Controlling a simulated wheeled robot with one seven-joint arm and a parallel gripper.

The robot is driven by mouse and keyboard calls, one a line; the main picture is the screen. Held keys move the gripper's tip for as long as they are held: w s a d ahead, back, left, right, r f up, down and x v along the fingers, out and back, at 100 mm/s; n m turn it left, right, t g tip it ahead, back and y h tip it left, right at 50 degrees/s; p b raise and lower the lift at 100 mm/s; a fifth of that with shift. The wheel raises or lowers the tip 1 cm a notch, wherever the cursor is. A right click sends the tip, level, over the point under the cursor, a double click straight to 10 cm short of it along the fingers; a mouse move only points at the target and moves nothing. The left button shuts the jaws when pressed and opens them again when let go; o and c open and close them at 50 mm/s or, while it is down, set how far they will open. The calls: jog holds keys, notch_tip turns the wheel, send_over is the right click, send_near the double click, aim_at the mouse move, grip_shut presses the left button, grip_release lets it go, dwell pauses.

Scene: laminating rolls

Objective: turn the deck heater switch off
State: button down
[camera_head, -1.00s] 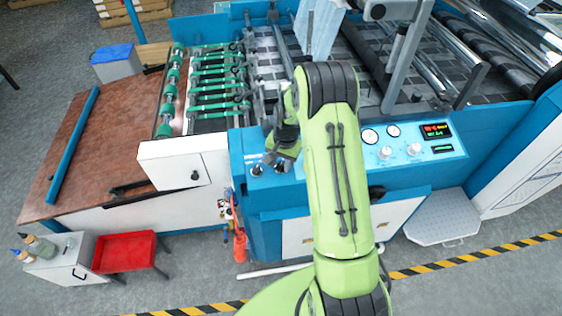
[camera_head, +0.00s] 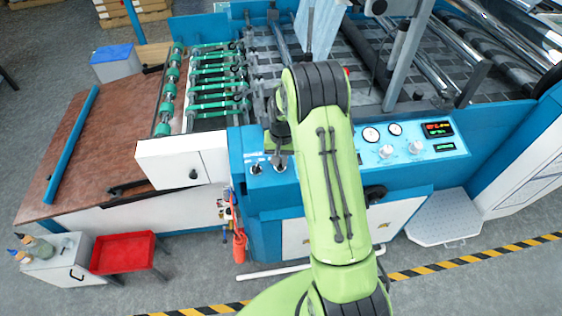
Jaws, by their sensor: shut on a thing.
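The blue machine's front panel carries two small switches at its left end. The left switch (camera_head: 256,169) stands clear of my gripper. The right switch (camera_head: 281,168) is right under my fingertips and partly covered by them. My gripper (camera_head: 279,158) points down at the panel, shut on what looks like this right switch. The labels are too small to read, so I cannot tell which one is the deck heater switch, nor the lever's position.
Two gauges (camera_head: 383,133), white knobs (camera_head: 386,152) and a lit display (camera_head: 437,130) sit to the right of my arm. A white cabinet box (camera_head: 183,160) juts out at left. Green rollers (camera_head: 215,85) lie behind.

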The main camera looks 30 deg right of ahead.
jog(key=n, duration=0.1)
jog(key=n+b, duration=0.1)
jog(key=n, duration=0.2)
jog(key=shift+s+a+f+h, duration=0.15)
jog(key=shift+f+h, duration=0.15)
jog(key=shift+h, duration=0.1)
jog(key=shift+s+n+h+b, duration=0.1)
jog(key=shift+n+h+b, duration=0.4)
jog(key=shift+n, duration=1.3)
jog(key=c, duration=1.2)
grip_release()
jog(key=shift+w+r, duration=0.15)
jog(key=shift+w, duration=0.05)
jog(key=shift+r, duration=0.4)
notch_tip(320, 180, up, 15)
jog(key=a+p, duration=0.1)
jog(key=shift+s+a+f, duration=0.15)
jog(key=shift+a, duration=0.25)
